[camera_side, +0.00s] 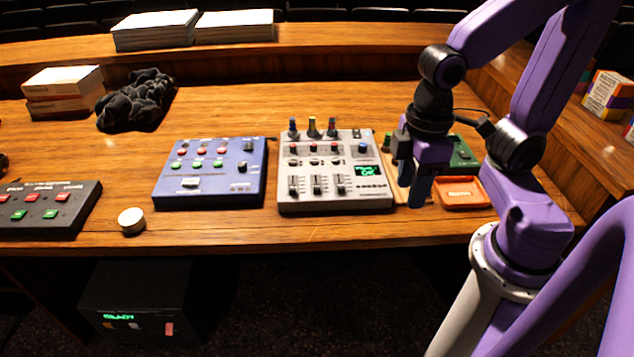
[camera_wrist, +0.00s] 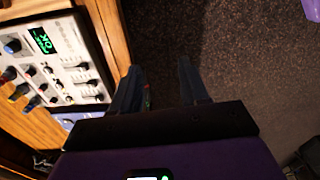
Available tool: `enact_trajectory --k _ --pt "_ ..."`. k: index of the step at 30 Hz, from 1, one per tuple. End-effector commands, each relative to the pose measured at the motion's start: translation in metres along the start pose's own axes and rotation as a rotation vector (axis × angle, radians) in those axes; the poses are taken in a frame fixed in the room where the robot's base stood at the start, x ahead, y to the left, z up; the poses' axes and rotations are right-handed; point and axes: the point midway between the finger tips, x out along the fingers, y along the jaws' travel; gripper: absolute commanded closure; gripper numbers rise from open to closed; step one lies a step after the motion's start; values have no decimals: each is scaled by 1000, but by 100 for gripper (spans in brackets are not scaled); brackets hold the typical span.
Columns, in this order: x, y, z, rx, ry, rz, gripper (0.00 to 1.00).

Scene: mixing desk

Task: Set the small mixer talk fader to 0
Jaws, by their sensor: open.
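The small grey mixer (camera_side: 335,200) sits at the front middle of the desk. It has three black-capped faders in a row, a left fader (camera_side: 294,185), a middle fader (camera_side: 317,184) and a right fader (camera_side: 340,181). Their labels are too small to read, so I cannot tell which is talk. A green display (camera_side: 368,170) is lit beside them. My gripper (camera_side: 416,195) is open and empty, pointing down just right of the mixer, apart from the faders. In the wrist view the fingers (camera_wrist: 158,72) hang over dark floor, with the mixer (camera_wrist: 88,48) at the left.
A blue panel (camera_side: 212,195) stands left of the mixer, and a black button box (camera_side: 45,222) and a round white-topped piece (camera_side: 132,220) lie farther left. An orange tray (camera_side: 462,203) and a green box (camera_side: 464,152) are right of my gripper. The desk's front edge is close.

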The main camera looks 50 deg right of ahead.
Motion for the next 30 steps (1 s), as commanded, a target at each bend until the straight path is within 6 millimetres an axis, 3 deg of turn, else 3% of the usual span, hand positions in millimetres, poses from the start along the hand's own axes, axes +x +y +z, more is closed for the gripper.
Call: enact_trajectory --k 6,15,24,30 --pt "-3 38 -46 350 -5 6 55" --pt "-3 101 -93 822 -11 13 55" --pt "1 174 -120 1293 -15 20 55" --pt "6 215 -124 1546 -16 23 55"
